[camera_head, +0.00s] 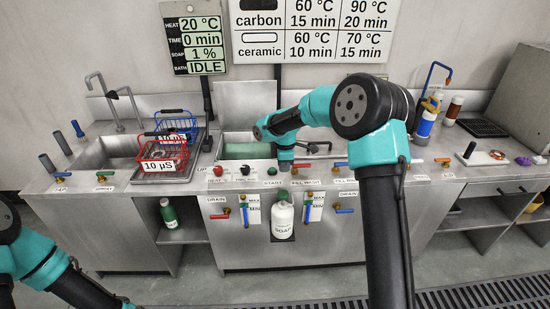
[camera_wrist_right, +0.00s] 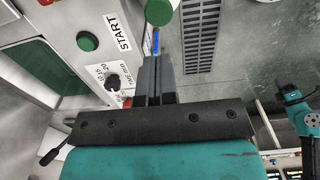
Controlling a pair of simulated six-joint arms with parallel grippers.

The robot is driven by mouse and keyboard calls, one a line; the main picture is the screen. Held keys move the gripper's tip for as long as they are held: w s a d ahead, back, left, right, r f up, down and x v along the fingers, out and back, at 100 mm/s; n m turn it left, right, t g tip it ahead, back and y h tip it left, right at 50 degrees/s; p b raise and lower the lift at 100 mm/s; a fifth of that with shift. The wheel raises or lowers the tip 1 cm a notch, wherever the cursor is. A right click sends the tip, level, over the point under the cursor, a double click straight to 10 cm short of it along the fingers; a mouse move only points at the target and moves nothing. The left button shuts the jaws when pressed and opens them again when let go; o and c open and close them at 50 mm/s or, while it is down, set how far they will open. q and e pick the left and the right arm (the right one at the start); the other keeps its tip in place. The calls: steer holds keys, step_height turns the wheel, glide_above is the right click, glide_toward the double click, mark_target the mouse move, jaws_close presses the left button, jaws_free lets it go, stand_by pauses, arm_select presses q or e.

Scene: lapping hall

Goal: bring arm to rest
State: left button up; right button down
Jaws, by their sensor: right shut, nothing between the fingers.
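My right arm reaches up from the bottom of the head view, bends at a teal elbow and comes down over the front of the sink counter. My right gripper (camera_head: 284,167) hangs just above the control strip, near the START button (camera_head: 272,184); the arm partly hides it. In the right wrist view the two dark fingers (camera_wrist_right: 153,78) are together with nothing between them, beside the START label and its green button (camera_wrist_right: 87,41). My left arm shows at the lower left of the head view; its gripper is out of the frame.
A red basket (camera_head: 163,153) and a blue basket (camera_head: 178,126) stand by the left sink. A white soap bottle (camera_head: 282,219) sits in the counter front. Taps and drain levers line the front edge.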

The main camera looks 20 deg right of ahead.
steer(key=m+y, duration=0.2)
steer(key=m, duration=0.1)
glide_toward(280, 198)
steer(key=s+a+f, duration=0.1)
steer(key=f, duration=0.1)
steer(key=s+a+f, duration=0.2)
steer(key=f, duration=0.1)
steer(key=shift+s+a+f, duration=0.2)
steer(key=shift+s+f, duration=0.1)
steer(key=shift+s, duration=0.1)
steer(key=s+a+f+m, duration=0.2)
steer(key=s+f+m, duration=0.2)
steer(key=s, duration=0.5)
steer(key=s+a+f+m+y, duration=0.1)
steer(key=s+f+m, duration=0.3)
steer(key=s+f, duration=0.3)
steer(key=s+a+f+m, duration=0.2)
steer(key=s+f+m, duration=0.3)
steer(key=s, duration=0.5)
steer(key=shift+s+a+f+t+y, duration=0.3)
steer(key=shift+s+f+t+y, duration=0.1)
steer(key=shift+f, duration=0.15)
steer(key=shift+w, duration=0.15)
